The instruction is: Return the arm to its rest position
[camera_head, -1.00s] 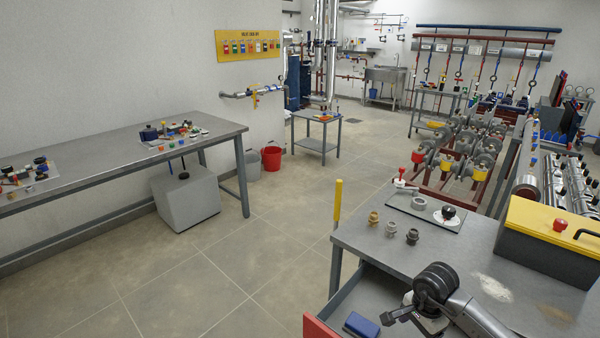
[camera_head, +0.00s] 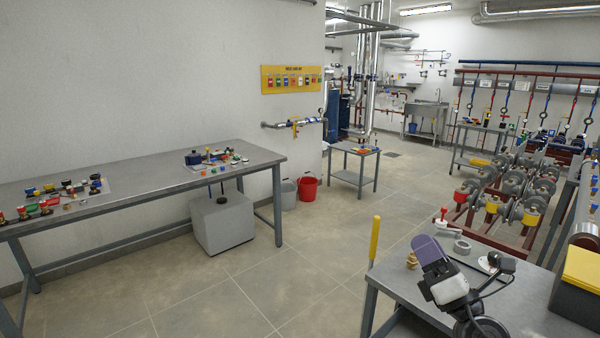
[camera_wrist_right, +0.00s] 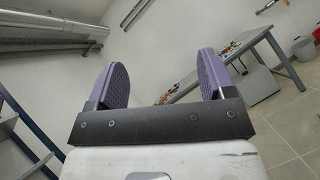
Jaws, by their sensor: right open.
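My right gripper (camera_head: 425,245) shows in the camera_head view at the lower right, in front of the near grey workbench (camera_head: 395,283). Its purple-padded fingers point up and to the left. In the camera_wrist_right view the fingers stand wide apart with nothing between them (camera_wrist_right: 160,78), so it is open and empty. The wrist and part of the arm below it run off the bottom edge. My left gripper is not in view.
The near bench holds a brass fitting (camera_head: 412,260), a grey ring (camera_head: 462,247) and a yellow-lidded box (camera_head: 582,275). A long bench (camera_head: 135,182) with small parts runs along the left wall. The middle floor is clear.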

